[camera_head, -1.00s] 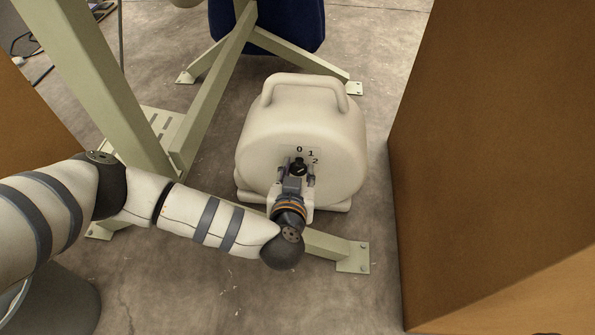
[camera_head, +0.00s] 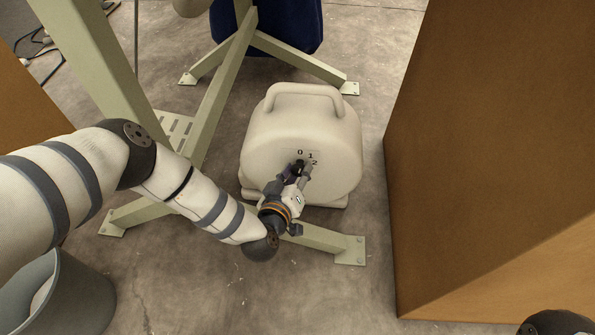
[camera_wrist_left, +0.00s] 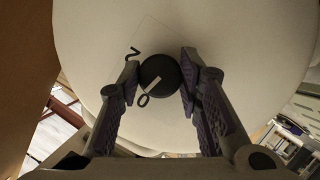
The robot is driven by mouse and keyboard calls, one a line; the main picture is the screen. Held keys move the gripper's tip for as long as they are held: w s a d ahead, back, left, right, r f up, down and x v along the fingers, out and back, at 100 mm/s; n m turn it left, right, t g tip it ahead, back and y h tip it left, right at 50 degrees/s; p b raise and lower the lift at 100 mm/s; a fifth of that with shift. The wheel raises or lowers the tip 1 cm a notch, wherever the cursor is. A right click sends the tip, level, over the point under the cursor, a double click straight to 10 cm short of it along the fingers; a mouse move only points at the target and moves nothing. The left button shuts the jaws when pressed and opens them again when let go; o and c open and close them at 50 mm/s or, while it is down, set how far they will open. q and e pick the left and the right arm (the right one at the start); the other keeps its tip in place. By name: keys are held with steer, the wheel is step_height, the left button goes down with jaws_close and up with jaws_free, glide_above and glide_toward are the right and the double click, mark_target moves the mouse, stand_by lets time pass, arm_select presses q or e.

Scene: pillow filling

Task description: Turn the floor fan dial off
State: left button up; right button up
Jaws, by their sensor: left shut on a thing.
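The floor fan (camera_head: 303,125) is a cream, rounded housing with a top handle, standing on the concrete floor. My right gripper is out of view.
A pale green metal frame (camera_head: 232,75) stands left of and behind the fan, with a foot (camera_head: 350,251) in front of it. A brown box-like block (camera_head: 470,150) stands to the right. A grey bin (camera_head: 85,300) is at the lower left. Floor is clear at front centre.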

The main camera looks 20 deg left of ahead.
arm_select(q)
steer(key=shift+f+n+t+h, duration=0.15)
steer(key=shift+n+t+h, duration=0.2)
steer(key=shift+n, duration=0.45)
steer(key=shift+s+b, duration=0.1)
steer(key=shift+b, duration=0.2)
steer(key=o, duration=1.1)
steer(key=shift+o, duration=0.2)
steer(key=v, duration=1.2)
